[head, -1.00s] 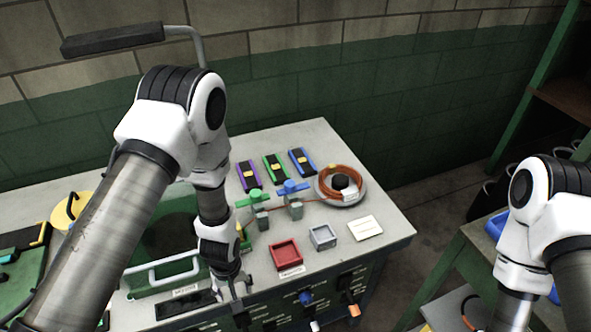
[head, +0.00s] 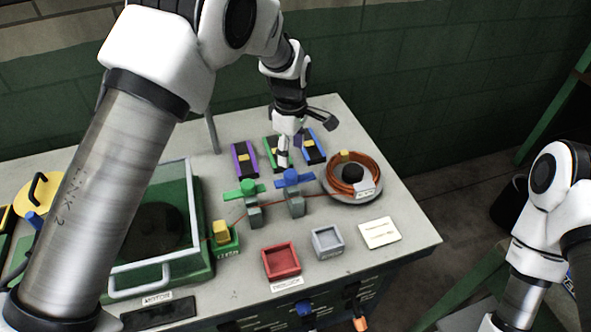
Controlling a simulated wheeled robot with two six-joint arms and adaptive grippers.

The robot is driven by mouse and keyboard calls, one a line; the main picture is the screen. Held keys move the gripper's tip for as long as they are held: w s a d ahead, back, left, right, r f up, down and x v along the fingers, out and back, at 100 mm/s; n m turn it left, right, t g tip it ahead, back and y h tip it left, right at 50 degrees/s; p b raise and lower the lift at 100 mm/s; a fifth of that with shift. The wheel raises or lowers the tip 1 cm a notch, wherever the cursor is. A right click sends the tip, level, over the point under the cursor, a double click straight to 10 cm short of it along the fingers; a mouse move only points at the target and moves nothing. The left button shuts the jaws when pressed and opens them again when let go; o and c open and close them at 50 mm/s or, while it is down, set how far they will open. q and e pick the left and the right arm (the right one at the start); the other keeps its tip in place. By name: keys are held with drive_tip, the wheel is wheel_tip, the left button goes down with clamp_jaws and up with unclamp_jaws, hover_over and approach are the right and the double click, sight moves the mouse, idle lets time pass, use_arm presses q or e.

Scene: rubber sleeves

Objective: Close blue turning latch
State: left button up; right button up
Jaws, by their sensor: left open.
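A blue turning latch (head: 293,179) with a crosswise blue handle sits on a grey block on the bench top. A matching green latch (head: 247,187) stands just left of it. My left gripper (head: 285,152) is open and empty, pointing down just behind the blue latch. It hangs in front of the green and blue slotted cases and partly hides the green one. I cannot tell whether a fingertip touches anything. My right gripper is out of view; only part of that arm shows at the right edge.
A coil of orange cable (head: 352,172) lies right of the latches. A red tray (head: 281,261), a grey tray (head: 328,242) and a white card (head: 379,232) lie in front. A purple case (head: 243,158) stands behind. A green-framed box (head: 192,245) is at left.

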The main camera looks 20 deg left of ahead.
sight(290, 174)
use_arm(q)
drive_tip(key=shift+s+f+p, duration=0.55)
drive_tip(key=shift+s+f, duration=0.25)
drive_tip(key=f, duration=0.3)
drive_tip(key=w+f+p, duration=0.1)
drive_tip(key=f, duration=0.1)
drive_tip(key=shift+f, duration=0.25)
drive_tip(key=shift+s+r, duration=0.1)
drive_tip(key=shift+s, duration=0.15)
drive_tip(key=c, duration=1.1)
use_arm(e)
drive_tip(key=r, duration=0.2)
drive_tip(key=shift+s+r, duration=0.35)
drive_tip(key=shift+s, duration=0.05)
